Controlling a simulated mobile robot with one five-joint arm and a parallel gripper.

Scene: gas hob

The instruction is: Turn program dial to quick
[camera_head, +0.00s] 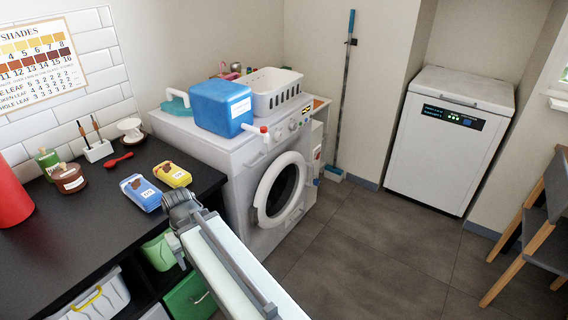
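A white washing machine (250,165) with a round door (283,188) stands in the middle, beside the dark counter. Its control panel (300,121) along the top front edge carries a small lit display and round knobs. A round dial (293,126) shows small there; its markings and pointer setting are too small to read. My arm reaches up from the bottom centre, and its end with my gripper (178,228) is over the counter's front edge, left of the machine and apart from the dial. The fingers are not clear enough to tell open from shut.
A blue container (221,107) with a red-capped spout (258,130) sits on the machine near the panel, beside a white basket (271,92). Blue and yellow packets (173,174) lie on the counter (105,205). The floor (360,235) before the machine is clear.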

